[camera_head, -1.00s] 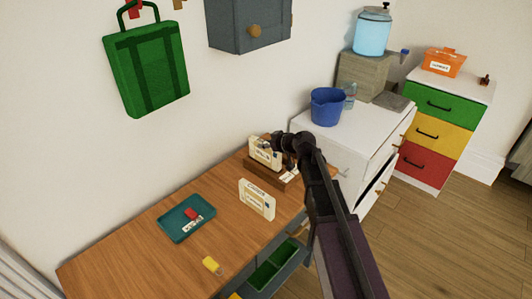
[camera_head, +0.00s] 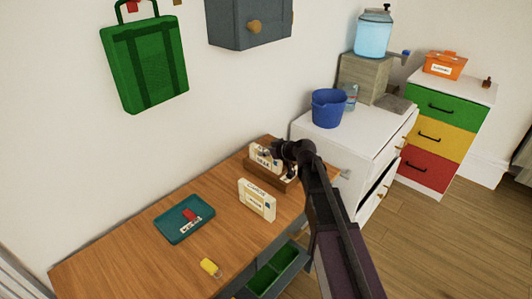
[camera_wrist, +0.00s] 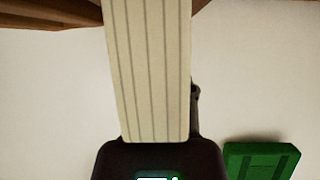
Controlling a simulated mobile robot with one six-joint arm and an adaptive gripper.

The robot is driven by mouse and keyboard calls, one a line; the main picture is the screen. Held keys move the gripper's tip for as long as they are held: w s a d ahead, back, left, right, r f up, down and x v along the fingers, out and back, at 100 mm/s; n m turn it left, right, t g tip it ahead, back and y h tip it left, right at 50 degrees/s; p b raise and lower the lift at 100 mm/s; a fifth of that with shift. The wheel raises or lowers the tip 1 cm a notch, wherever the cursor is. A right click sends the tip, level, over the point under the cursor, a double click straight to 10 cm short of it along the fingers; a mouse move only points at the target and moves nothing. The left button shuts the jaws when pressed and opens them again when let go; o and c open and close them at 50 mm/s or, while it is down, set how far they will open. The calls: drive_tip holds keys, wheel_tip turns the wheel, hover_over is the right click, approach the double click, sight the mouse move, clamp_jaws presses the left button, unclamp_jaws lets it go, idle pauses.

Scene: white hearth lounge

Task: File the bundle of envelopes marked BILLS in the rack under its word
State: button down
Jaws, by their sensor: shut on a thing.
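My gripper (camera_head: 279,150) is shut on a cream bundle of envelopes (camera_head: 264,158) at the brown wooden rack (camera_head: 269,178), at the far right end of the desk. The bundle is upright; its label is too small to read surely. In the wrist view, the bundle's layered edges (camera_wrist: 146,70) run from my gripper up between brown wooden parts of the rack (camera_wrist: 45,13). I cannot tell whether it rests on the rack's floor. A second cream bundle (camera_head: 256,200) with labels stands upright on the desk in front of the rack. The rack's words are not readable.
A teal tray (camera_head: 171,228) with a red item and a yellow object (camera_head: 210,267) lie on the wooden desk (camera_head: 120,257). A white cabinet (camera_head: 345,150) bearing a blue bucket (camera_head: 329,108) stands just right of the rack. A green bag (camera_head: 145,65) hangs on the wall.

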drive_tip(key=shift+f, duration=0.2)
drive_tip(key=shift+c, duration=2.2)
unclamp_jaws()
drive_tip(key=shift+r, duration=0.1)
drive_tip(key=shift+r, duration=0.15)
drive_tip(key=shift+s+d+r+p, duration=0.15)
drive_tip(key=shift+d+p, duration=0.05)
drive_tip(key=shift+p, duration=0.1)
drive_tip(key=p+v, duration=0.5)
drive_tip(key=v, duration=0.6)
drive_tip(key=shift+s+d, duration=0.15)
drive_tip(key=shift+d, duration=0.05)
